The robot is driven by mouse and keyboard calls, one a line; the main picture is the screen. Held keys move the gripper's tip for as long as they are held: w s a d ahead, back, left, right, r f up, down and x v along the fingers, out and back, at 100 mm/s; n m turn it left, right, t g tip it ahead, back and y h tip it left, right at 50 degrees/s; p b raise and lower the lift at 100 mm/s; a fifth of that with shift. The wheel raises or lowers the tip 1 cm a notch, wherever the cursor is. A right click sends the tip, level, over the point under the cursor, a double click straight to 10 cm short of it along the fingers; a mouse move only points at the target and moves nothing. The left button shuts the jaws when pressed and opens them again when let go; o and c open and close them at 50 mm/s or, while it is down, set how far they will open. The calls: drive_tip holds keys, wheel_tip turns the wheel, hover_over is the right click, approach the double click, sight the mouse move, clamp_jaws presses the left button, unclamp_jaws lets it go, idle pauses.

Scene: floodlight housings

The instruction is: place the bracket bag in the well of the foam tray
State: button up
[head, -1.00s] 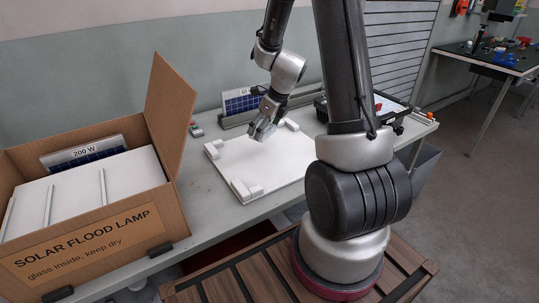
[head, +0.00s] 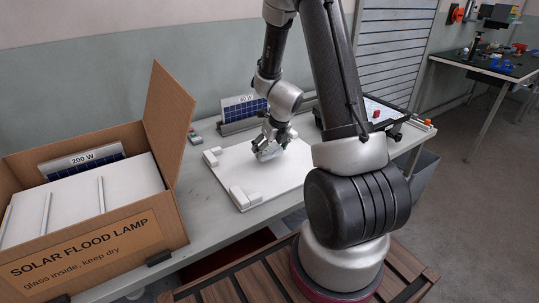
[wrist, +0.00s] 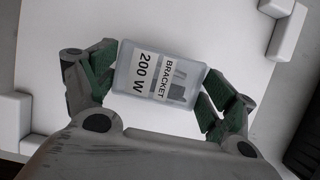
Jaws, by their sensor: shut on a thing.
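The bracket bag (wrist: 157,80) is a translucent grey packet labelled "BRACKET 200 W", with dark parts showing inside. My gripper (wrist: 157,84) is shut on it, with green-padded fingers at its two sides. In the head view my gripper (head: 268,154) is over the middle of a white board with raised corner blocks (head: 245,197). The bag is small and partly hidden there, and I cannot tell its gap to the board. I see no clear well in the board and cannot tell whether it is the foam tray. White, ridged packing (head: 80,200) fills a cardboard box at left.
The open cardboard box (head: 120,245), marked "SOLAR FLOOD LAMP", has a tall raised flap beside the board. A 60 W panel card (head: 243,107) stands behind the board. A black-edged tray (head: 385,112) with a red item lies at right. The grey table (head: 195,205) has clear strips around the board.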

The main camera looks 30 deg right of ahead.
sight(271, 150)
drive_tip(key=shift+f, duration=1.45)
drive_tip(key=o, duration=1)
drive_tip(key=shift+f, duration=0.1)
drive_tip(key=shift+c, duration=0.2)
